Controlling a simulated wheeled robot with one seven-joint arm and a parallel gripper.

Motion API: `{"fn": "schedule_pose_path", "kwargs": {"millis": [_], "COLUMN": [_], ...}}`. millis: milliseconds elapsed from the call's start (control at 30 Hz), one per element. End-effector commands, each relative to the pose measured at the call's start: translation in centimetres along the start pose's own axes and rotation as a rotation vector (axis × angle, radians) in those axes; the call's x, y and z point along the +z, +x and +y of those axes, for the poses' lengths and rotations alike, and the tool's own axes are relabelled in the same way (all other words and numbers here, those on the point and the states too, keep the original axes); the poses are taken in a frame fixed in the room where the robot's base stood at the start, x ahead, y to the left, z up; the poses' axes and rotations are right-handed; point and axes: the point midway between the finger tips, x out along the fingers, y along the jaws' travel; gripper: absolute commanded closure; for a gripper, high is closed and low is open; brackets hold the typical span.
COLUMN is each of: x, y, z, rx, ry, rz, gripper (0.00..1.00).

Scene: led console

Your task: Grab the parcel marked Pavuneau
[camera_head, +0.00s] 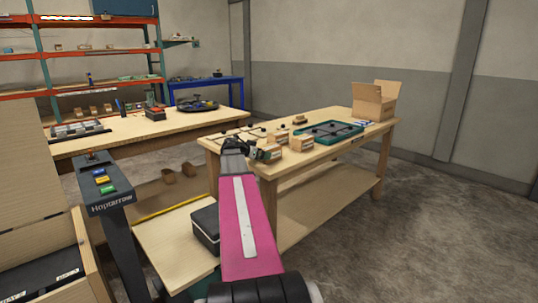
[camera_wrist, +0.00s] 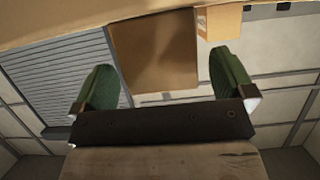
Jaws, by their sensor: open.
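Small cardboard parcels stand on the near end of the right wooden table: one (camera_head: 272,151) by my gripper and another (camera_head: 301,143) to its right. Their markings are too small to read, so I cannot tell which is marked Pavuneau. My gripper (camera_head: 259,153) is at the left parcel. In the wrist view my gripper (camera_wrist: 160,68) has its two green fingers wide apart. A plain brown cardboard face (camera_wrist: 155,52) shows between them; I cannot tell whether they touch it. A second box (camera_wrist: 221,22) with a pale label shows at the top right.
The right table (camera_head: 340,148) also holds a green tray (camera_head: 328,133) and an open carton (camera_head: 374,101). A second table (camera_head: 130,138) with trays and devices stands behind left. A Hoptarrow console (camera_head: 107,187) stands at left. The floor at right is clear.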

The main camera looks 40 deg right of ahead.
Motion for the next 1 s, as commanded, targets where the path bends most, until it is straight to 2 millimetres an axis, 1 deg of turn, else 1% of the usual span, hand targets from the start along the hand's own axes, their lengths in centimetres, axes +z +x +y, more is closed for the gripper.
{"fn": "schedule_pose_path", "kwargs": {"millis": [33,100,333,367,400,467,500,533,833,1000], "x": [0.0,0.0,0.0,0.0,0.0,0.0,0.0,0.0,-0.2,-1.4], "y": [0.8,1.3,1.4,1.4,1.4,1.4,1.4,1.4,1.3,0.8], "z": [-0.1,0.0,0.0,0.0,0.0,0.0,0.0,0.0,0.0,0.0], "rx": [0.001,0.0,0.0,0.0,0.0,0.0,0.0,0.0,-0.001,-0.001], "ry": [0.0,0.0,0.0,0.0,0.0,0.0,0.0,0.0,-0.001,0.001], "rz": [0.0,0.0,0.0,0.0,0.0,0.0,0.0,0.0,0.001,0.002], "gripper": [0.0,0.0,0.0,0.1,0.23,0.42,0.55,0.64,0.63,0.63]}}
